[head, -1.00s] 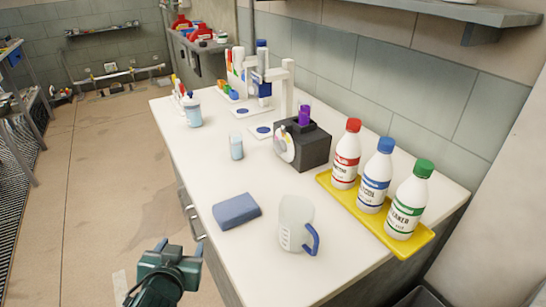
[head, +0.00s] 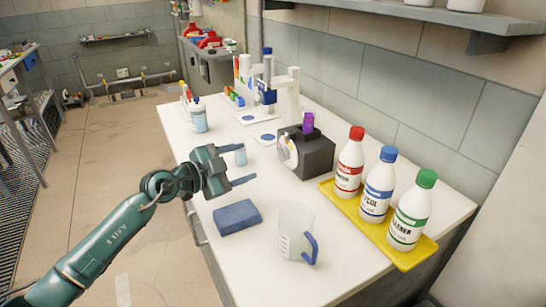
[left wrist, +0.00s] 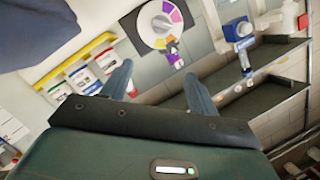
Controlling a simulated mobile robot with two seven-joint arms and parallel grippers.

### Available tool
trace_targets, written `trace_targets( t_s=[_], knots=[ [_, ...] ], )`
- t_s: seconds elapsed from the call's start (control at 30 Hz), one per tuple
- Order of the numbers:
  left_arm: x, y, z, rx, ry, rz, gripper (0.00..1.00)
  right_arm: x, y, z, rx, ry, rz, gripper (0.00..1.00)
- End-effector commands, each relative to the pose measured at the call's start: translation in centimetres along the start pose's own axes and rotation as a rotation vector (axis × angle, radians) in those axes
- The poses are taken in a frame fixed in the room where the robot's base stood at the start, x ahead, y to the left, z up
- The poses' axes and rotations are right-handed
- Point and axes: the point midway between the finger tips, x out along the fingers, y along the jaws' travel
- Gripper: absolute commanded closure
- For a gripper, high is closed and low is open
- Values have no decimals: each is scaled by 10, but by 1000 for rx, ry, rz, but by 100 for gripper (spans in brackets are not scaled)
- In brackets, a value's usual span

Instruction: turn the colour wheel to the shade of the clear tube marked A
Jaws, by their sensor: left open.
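The colour wheel (head: 287,153), a disc with coloured segments and a pale middle, is on the front of a black box (head: 314,154) on the white counter. It also shows in the left wrist view (left wrist: 160,24), at the top middle. A tube with purple contents (head: 308,122) stands in the top of the box; I cannot read a letter on it. My left gripper (head: 247,164) is open and empty above the counter, to the left of the wheel and apart from it. Its two fingers point toward the wheel. My right gripper is not in view.
A blue block-like pad (head: 237,217) and a clear jug with a blue handle (head: 294,240) are nearer the front. A yellow tray (head: 408,258) holds three capped bottles at the right. A small clear container (head: 240,157) sits partly behind my gripper. A white stand (head: 291,97) is farther back.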

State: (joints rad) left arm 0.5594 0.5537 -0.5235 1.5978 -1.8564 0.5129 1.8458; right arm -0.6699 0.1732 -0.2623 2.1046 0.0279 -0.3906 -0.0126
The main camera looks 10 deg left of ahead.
Motion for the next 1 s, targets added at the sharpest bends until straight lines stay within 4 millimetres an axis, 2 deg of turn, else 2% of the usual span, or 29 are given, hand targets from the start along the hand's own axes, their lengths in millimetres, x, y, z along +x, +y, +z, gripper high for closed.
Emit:
trace_targets(
  t_s=[0.1,0.27,0.7,0.8,1.0],
  knots=[
    [0,-5,16,13,-76,46,40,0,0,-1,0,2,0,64],
    [13,-5,21,10,-94,57,40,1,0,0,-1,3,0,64],
    [98,1,29,10,-90,55,40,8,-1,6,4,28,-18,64],
    [112,2,30,11,-90,55,40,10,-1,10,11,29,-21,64],
    [127,2,31,11,-91,56,40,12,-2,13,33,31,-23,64]
  ],
)
